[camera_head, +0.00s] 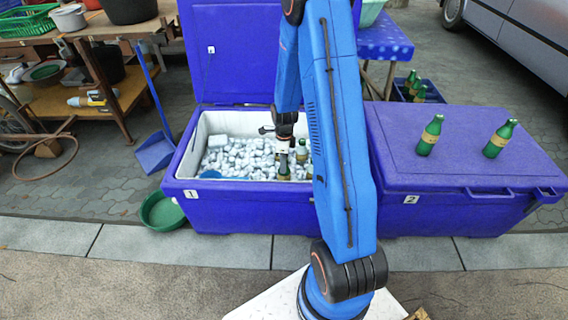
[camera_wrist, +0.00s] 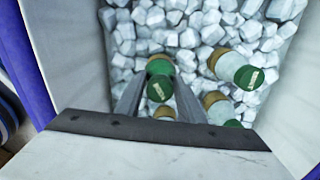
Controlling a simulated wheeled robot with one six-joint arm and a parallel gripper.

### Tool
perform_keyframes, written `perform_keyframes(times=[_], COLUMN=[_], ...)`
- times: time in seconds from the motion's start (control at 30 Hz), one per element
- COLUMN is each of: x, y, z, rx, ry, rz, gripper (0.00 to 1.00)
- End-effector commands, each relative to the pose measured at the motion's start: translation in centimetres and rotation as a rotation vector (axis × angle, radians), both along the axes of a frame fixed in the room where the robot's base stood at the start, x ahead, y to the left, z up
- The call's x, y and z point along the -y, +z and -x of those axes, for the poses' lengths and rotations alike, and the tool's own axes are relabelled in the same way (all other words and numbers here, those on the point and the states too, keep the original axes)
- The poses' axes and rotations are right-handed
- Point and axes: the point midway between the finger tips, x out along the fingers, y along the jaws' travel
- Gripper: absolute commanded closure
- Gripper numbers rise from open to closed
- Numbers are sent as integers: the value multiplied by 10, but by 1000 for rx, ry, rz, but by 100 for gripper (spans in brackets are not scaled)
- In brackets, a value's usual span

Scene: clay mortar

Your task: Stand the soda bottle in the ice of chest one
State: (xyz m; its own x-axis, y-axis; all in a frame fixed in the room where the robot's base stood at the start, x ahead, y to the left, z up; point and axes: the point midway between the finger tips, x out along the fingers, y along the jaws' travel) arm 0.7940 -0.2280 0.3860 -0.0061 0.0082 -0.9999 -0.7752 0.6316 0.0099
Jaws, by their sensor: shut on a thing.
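Chest one (camera_head: 235,208), a blue cooler marked 1, stands with its lid up and is filled with ice (camera_head: 235,158). My gripper (camera_head: 284,151) points down inside its right part. It is shut on a green soda bottle (camera_head: 283,168), which is upright and low at the ice. In the wrist view the held bottle's cap (camera_wrist: 160,89) shows between my fingers. Its base is hidden, so I cannot tell how deep it sits. Other bottles stand in the ice just right of it, one (camera_head: 302,152) clearly visible; two caps show in the wrist view (camera_wrist: 249,77).
Chest two (camera_head: 450,211) is closed at the right, with two green bottles (camera_head: 430,135) (camera_head: 497,139) on its lid. A crate (camera_head: 427,92) with bottles stands behind. A green basin (camera_head: 161,212) and blue dustpan (camera_head: 156,154) are left of chest one. The ice's left part is free of bottles.

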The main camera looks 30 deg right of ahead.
Motion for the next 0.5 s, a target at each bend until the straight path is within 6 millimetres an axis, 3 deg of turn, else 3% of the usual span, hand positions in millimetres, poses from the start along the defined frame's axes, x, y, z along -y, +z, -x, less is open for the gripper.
perform_keyframes(times=[0.5], x=[0], y=[-7], z=[0], rx=[0], ry=[0], rz=[0], gripper=[88])
